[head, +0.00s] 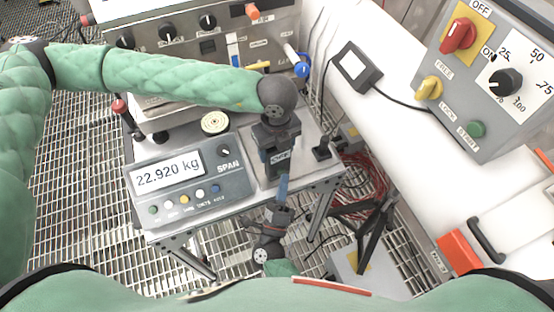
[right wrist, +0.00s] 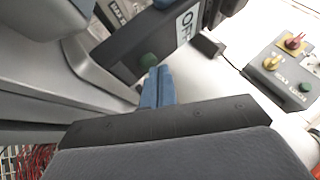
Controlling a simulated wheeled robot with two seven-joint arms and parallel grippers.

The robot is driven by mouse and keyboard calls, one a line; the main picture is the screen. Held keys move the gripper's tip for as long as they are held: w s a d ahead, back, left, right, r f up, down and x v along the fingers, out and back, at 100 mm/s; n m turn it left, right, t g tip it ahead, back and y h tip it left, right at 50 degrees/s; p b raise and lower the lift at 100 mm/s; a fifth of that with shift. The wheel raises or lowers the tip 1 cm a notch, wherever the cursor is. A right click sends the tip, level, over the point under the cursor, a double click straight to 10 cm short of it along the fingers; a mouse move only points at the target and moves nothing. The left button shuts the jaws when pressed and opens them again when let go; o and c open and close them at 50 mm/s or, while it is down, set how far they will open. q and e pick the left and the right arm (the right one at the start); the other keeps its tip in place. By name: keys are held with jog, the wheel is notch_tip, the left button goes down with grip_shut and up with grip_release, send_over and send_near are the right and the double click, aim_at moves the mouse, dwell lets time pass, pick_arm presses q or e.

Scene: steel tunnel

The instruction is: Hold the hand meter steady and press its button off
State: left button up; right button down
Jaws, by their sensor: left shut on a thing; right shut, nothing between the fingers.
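The hand meter (head: 280,157) is a dark upright box with an OFF label, above the small metal table in the head view. My left gripper (head: 275,141) comes down from above and is shut on it.
A grey scale display (head: 190,183) reading 22.920 kg stands left of the meter on the table (head: 245,203). A grey control box (head: 490,85) with a red switch and dial is at upper right. A black adapter (head: 356,68) lies on a white surface. Grating floor lies below.

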jog(key=shift+r, duration=0.3)
jog(key=s+d, duration=0.1)
jog(key=s, duration=0.2)
jog(key=s+d, duration=0.1)
jog(key=s, duration=0.1)
jog(key=shift+d+f, duration=0.25)
jog(key=shift+d, duration=0.05)
pick_arm(q)
jog(key=shift+w, duration=0.1)
dwell(0.4)
jog(key=o, duration=1.2)
